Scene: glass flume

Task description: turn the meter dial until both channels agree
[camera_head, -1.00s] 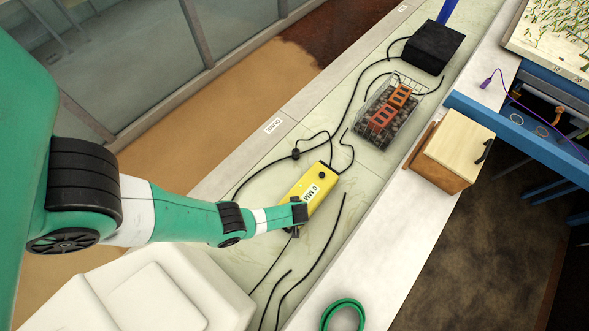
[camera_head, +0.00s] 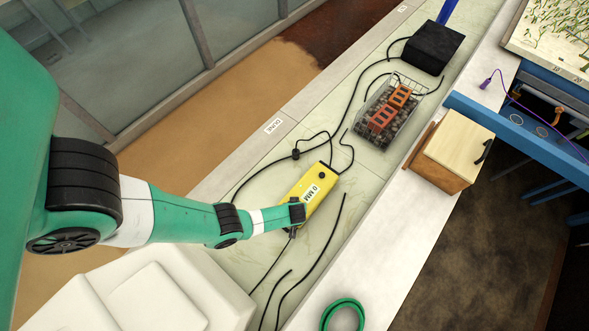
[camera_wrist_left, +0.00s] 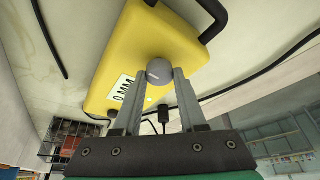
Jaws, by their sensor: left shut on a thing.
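The yellow meter (camera_head: 312,190) lies on the pale bench top in the middle of the head view, with a label reading "0 MM". It fills the upper middle of the left wrist view (camera_wrist_left: 150,45). The grey round dial (camera_wrist_left: 159,72) sits on the meter's face. My left gripper (camera_wrist_left: 160,78) is shut on the dial, one finger on each side of it. In the head view my left gripper (camera_head: 297,213) covers the near end of the meter, so the dial is hidden there. My right gripper is in neither view.
Black cables run along the bench beside the meter. A wire basket (camera_head: 386,112) holds orange bricks and dark stones. A black box (camera_head: 433,48), a wooden box (camera_head: 452,150) and a green hose coil (camera_head: 343,315) lie around it.

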